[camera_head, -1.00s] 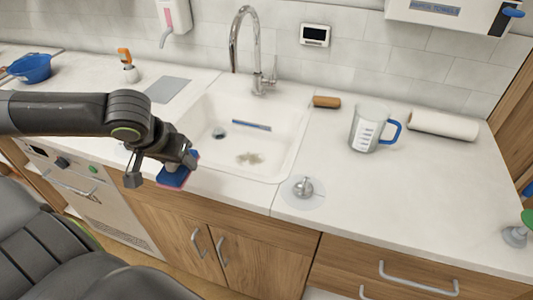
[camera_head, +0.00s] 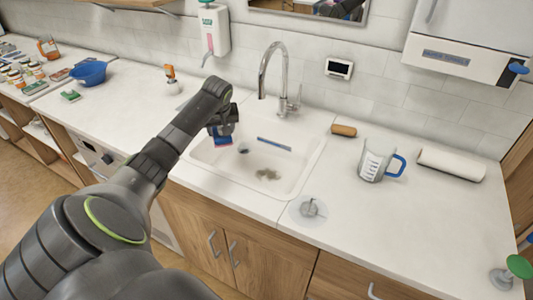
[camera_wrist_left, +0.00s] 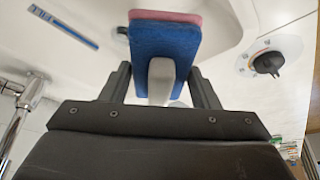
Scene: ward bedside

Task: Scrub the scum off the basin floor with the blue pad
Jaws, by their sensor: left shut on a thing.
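The blue pad (camera_head: 222,140) has a pink underside and a grey handle. My left gripper (camera_head: 224,128) is shut on it above the left part of the white basin (camera_head: 300,172). In the left wrist view the pad (camera_wrist_left: 165,50) sits ahead of the fingers, with its grey handle between my left gripper's jaws (camera_wrist_left: 161,85). A brownish scum patch (camera_head: 267,174) lies on the basin floor, to the right of the pad and apart from it. My right gripper is not in view.
The tall faucet (camera_head: 285,75) stands behind the basin.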

